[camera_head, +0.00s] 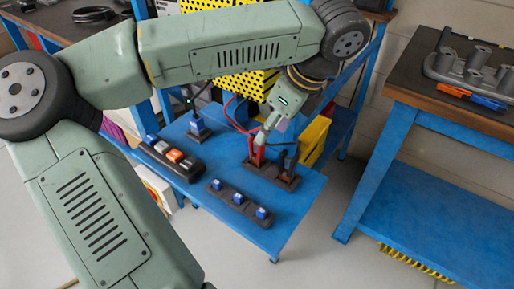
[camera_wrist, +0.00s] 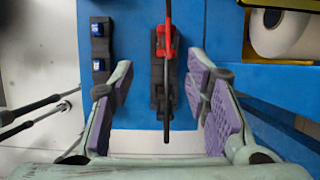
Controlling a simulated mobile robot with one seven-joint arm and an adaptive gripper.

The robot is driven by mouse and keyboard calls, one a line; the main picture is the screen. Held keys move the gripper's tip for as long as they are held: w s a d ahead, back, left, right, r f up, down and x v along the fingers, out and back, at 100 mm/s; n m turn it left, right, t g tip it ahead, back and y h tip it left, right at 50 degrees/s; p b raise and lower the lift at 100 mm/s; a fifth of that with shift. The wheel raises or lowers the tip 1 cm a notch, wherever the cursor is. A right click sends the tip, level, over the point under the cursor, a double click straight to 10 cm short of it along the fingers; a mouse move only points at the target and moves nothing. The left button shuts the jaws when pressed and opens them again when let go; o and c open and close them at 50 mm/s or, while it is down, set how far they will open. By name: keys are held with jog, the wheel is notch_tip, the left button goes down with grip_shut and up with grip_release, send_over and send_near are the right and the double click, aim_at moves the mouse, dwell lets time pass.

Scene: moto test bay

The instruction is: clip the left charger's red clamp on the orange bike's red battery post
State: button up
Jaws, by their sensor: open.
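A red clamp (camera_head: 257,155) stands upright in a dark holder (camera_head: 262,171) on the blue cart top, with a red cable rising behind it. A black clamp (camera_head: 288,168) stands to its right. My gripper (camera_head: 266,134) is just above the red clamp. In the wrist view my gripper (camera_wrist: 162,78) is open, its purple-padded fingers wide apart on either side of the holder, with the red clamp (camera_wrist: 168,44) ahead between them. No contact with the clamp shows. The orange bike and its battery post are not recognisable in either view.
The blue cart top (camera_head: 218,173) also bears a dark strip with blue blocks (camera_head: 238,200), a row of coloured switches (camera_head: 172,158) and a small blue-topped post (camera_head: 199,128). A yellow bin (camera_head: 314,138) stands behind. A workbench (camera_head: 400,115) is at right.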

aim_at(257, 150)
jog(key=shift+f, duration=0.1)
jog(key=shift+p+x, duration=0.5)
jog(key=shift+x, duration=2.2)
jog(key=p+x, duration=0.1)
jog(key=x, duration=0.1)
jog(key=w+p+x, duration=0.1)
jog(key=x, duration=0.1)
jog(key=shift+d, duration=0.1)
jog(key=shift+f, duration=0.5)
jog(key=shift+c, duration=0.4)
grip_shut()
